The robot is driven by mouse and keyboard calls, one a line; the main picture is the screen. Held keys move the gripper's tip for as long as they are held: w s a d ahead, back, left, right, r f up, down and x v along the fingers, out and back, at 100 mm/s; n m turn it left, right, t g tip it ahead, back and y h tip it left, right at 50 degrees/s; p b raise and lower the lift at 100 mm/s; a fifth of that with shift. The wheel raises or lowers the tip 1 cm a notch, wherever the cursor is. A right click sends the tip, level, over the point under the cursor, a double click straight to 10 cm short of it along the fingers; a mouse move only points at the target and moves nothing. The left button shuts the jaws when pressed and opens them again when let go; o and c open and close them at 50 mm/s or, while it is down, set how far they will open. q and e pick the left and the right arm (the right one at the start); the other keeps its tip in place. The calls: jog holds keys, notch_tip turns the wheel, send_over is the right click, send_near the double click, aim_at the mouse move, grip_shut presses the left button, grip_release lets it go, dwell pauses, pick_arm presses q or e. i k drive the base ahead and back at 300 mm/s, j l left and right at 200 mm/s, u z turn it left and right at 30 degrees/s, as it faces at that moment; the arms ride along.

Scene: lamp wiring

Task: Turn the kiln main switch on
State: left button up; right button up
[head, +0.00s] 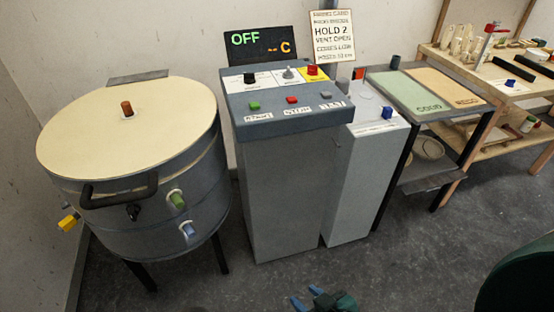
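The kiln control cabinet (290,185) stands in the middle of the head view. On its sloped top, a red knob (312,70) sits on a yellow plate at the right and looks like the main switch; its label and setting are too small to read. A black knob (249,78) and a grey knob (288,73) sit to its left. The display (260,46) behind reads OFF and --C. My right gripper (306,297) is low at the bottom edge, well in front of the cabinet and touching nothing. Its two blue fingertips look apart, with nothing between. My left gripper is out of view.
The round kiln (128,125) with its lid down stands left. Green, red and grey buttons line the cabinet's front ledge. A narrow grey cabinet (350,185) with a blue knob, a side table (422,92) and a wooden bench (500,70) stand right. The floor in front is clear.

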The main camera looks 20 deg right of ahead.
aim_at(313, 69)
jog(key=z, duration=0.55)
jog(key=i+z, duration=0.1)
jog(key=z, duration=0.25)
jog(key=i+j+z, duration=0.1)
jog(key=z, duration=0.25)
jog(key=i+j+z, duration=0.1)
jog(key=z, duration=0.25)
jog(key=j, duration=0.1)
